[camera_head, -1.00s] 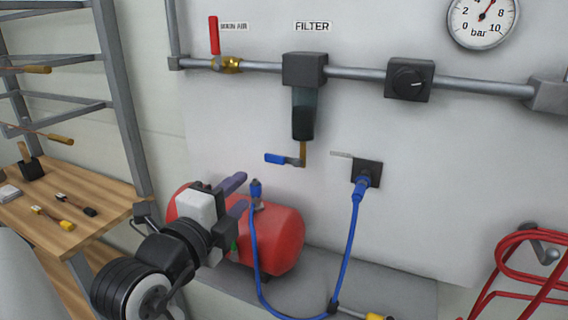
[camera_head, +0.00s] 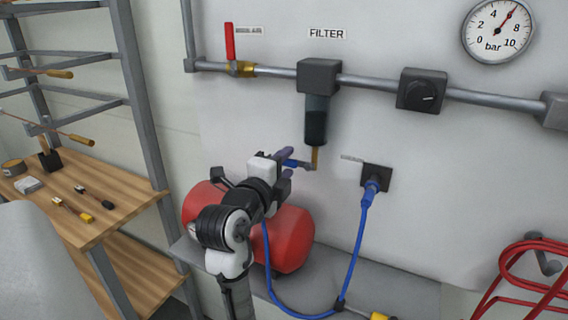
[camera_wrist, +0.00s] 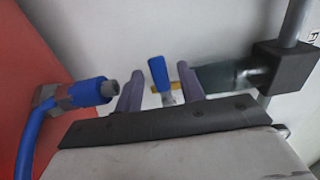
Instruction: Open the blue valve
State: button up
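The blue valve handle (camera_head: 294,163) sits on the small drain valve below the filter bowl (camera_head: 316,120), with a brass stem (camera_head: 315,155) above it. My gripper (camera_head: 286,163) is up at the handle's left end, which the fingers partly hide. In the wrist view the blue handle (camera_wrist: 158,72) shows between the two purple fingers of my gripper (camera_wrist: 162,88). A gap shows on both sides of the handle, so the fingers are open. Whether the handle lies fully between the fingertips in depth is hard to tell.
A red tank (camera_head: 290,240) stands below my arm. A blue hose (camera_head: 358,235) hangs from a black wall socket (camera_head: 377,177) to the right; a blue hose fitting (camera_wrist: 90,91) is left of the fingers in the wrist view. A wooden workbench (camera_head: 120,205) stands at left.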

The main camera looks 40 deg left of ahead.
grip_shut()
jog(key=shift+b, duration=0.7)
jog(key=m+b, duration=0.2)
jog(key=b, duration=0.1)
jog(key=shift+r, duration=0.2)
jog(key=r+m+b, duration=0.1)
jog(key=m+b, duration=0.2)
jog(key=b, duration=0.1)
jog(key=shift+d+r+m, duration=0.3)
jog(key=shift+r+m, duration=0.1)
grip_release()
